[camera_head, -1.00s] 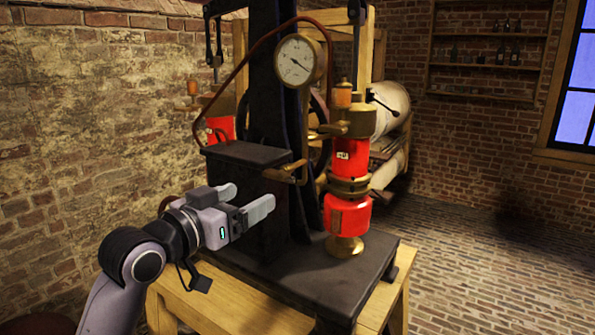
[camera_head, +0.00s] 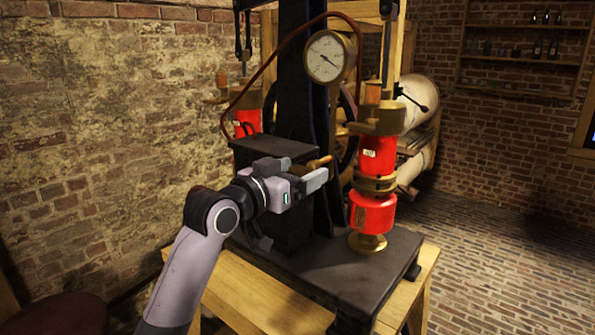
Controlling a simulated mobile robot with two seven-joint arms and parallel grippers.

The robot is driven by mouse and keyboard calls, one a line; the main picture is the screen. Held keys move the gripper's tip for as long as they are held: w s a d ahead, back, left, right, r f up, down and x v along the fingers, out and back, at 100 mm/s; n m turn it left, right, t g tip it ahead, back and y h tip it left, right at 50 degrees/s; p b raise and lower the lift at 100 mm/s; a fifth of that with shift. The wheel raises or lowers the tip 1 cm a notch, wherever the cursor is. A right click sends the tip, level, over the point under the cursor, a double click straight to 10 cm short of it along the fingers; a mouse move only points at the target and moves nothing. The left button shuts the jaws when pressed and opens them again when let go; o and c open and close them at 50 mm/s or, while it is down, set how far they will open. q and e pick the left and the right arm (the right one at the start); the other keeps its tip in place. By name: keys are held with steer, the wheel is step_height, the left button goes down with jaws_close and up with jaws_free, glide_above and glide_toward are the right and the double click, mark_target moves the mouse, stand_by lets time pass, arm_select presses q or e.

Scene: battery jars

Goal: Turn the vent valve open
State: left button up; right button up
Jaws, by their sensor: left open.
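The vent valve appears to be the small brass fitting with a handle (camera_head: 321,162) beside the black ledge, left of the front red cylinder. My left gripper (camera_head: 299,171) is open, with its grey fingers pointing right. In the picture its fingertips are just below and left of the brass handle and cover part of the fitting. I cannot tell whether they touch it. No part of the valve is seen between the fingers. My right gripper is not in view.
A black column with a round gauge (camera_head: 326,57) rises behind the valve. The front red cylinder (camera_head: 372,213) stands right of it on a dark base (camera_head: 352,275) over a wooden table (camera_head: 253,297). A second red cylinder (camera_head: 247,122) stands behind left. The brick floor at right is clear.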

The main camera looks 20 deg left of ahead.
arm_select(q)
steer(key=c, duration=1)
steer(key=shift+c, duration=0.2)
steer(key=shift+n, duration=0.4)
steer(key=n, duration=0.3)
steer(key=shift+n, duration=0.3)
steer(key=n, duration=0.4)
steer(key=shift+n, duration=0.3)
steer(key=n, duration=0.4)
steer(key=shift+a+f+n, duration=0.1)
steer(key=shift+n, duration=2.4)
